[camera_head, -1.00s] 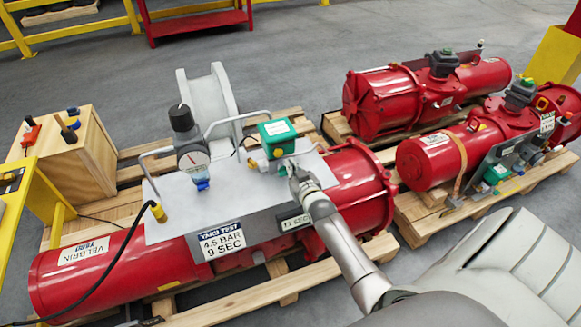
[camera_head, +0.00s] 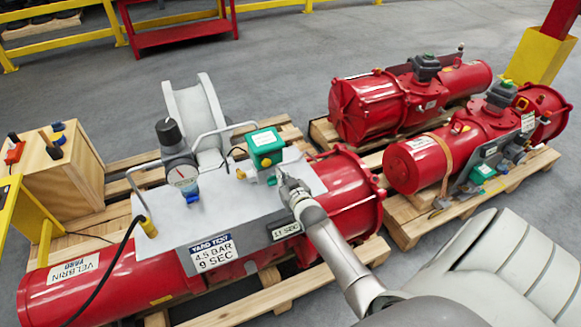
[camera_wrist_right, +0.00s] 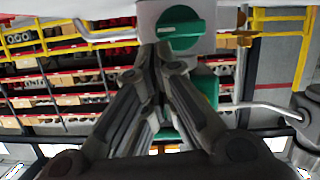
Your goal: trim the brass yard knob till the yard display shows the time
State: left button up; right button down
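The yard test plate (camera_head: 155,228) lies on the near red actuator, with a label reading "4.5 BAR 9 SEC" (camera_head: 213,255). The small yard display (camera_head: 286,230) at its right seems to read 11 SEC. A green-topped box (camera_head: 265,146) stands on the plate; a small brass part shows low on its front. In the right wrist view, a brass knob (camera_wrist_right: 243,39) is right of a green knob (camera_wrist_right: 181,28) on a grey block. My right gripper (camera_head: 284,179) is beside the box. Its fingertips (camera_wrist_right: 164,50) look closed together before the grey block, apart from the brass knob. My left gripper is out of view.
A black-topped regulator with a gauge (camera_head: 183,176) and bent metal handles stand on the plate. A black hose (camera_head: 108,268) runs along the left. A wooden control box (camera_head: 60,175) stands at left. Two more red actuators (camera_head: 372,105) lie on pallets at right.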

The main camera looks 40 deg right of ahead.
aim_at(277, 163)
notch_tip(277, 163, up, 4)
jog(key=shift+w+f+p, duration=0.1)
jog(key=shift+p, duration=0.9)
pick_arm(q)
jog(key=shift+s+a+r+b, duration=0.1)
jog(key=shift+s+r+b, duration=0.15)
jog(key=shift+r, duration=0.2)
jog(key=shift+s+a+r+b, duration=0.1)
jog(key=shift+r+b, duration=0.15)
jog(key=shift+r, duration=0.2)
pick_arm(e)
jog(key=v, duration=1)
